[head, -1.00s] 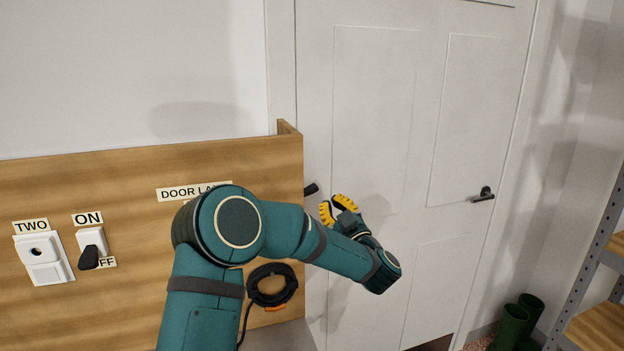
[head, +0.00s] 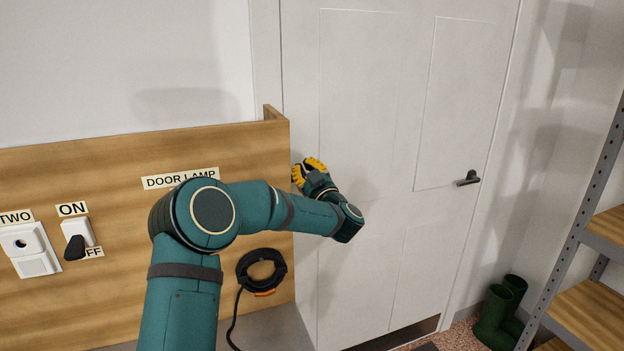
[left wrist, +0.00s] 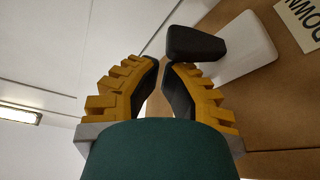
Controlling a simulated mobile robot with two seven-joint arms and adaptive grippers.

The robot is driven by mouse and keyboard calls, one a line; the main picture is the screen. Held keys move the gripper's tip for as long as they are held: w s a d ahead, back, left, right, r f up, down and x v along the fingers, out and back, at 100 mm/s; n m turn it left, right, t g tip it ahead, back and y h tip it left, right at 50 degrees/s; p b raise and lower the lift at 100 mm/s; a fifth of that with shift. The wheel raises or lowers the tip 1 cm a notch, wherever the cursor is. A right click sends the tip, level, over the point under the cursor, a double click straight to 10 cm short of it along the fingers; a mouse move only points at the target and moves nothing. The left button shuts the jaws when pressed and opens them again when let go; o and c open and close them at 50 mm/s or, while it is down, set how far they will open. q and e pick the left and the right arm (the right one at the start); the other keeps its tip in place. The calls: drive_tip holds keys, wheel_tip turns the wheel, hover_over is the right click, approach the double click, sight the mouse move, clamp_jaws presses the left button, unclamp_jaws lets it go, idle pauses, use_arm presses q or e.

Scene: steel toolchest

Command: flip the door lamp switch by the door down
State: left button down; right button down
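A white switch plate (left wrist: 240,50) with a black lever (left wrist: 196,44) shows in the left wrist view, on the wooden panel beside a label partly reading DOWN, upside down. In the head view the DOOR LAMP label (head: 180,179) is on the panel, and my arm hides the area below it; I cannot see that switch there. My left gripper (head: 308,168), with yellow fingers, is at the panel's right edge in front of the door. In the left wrist view its fingertips (left wrist: 159,62) are almost together, with nothing between them, close to the lever. Contact cannot be told. My right gripper is out of view.
Another switch (head: 76,238) with ON and OFF labels has its black lever down. A socket (head: 30,248) marked TWO is beside it. A coiled black cable (head: 262,270) hangs below my arm. The white door (head: 375,150), green boots (head: 500,310) and shelves (head: 590,270) are at right.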

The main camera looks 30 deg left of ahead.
use_arm(q)
drive_tip(key=shift+w+a+r, duration=0.15)
drive_tip(key=shift+w+a, duration=0.2)
drive_tip(key=shift+a, duration=0.15)
drive_tip(key=shift+w+d+f+m+t, duration=0.2)
drive_tip(key=shift+m+t, duration=0.1)
drive_tip(key=shift+m, duration=0.5)
drive_tip(key=f+m+t+h, duration=0.1)
drive_tip(key=m, duration=0.2)
drive_tip(key=f+m+t+h, duration=0.1)
drive_tip(key=m, duration=0.2)
drive_tip(key=w+d+f+m+t+h, duration=0.1)
drive_tip(key=m, duration=0.2)
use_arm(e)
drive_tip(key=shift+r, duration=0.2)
use_arm(q)
drive_tip(key=shift+f, duration=0.2)
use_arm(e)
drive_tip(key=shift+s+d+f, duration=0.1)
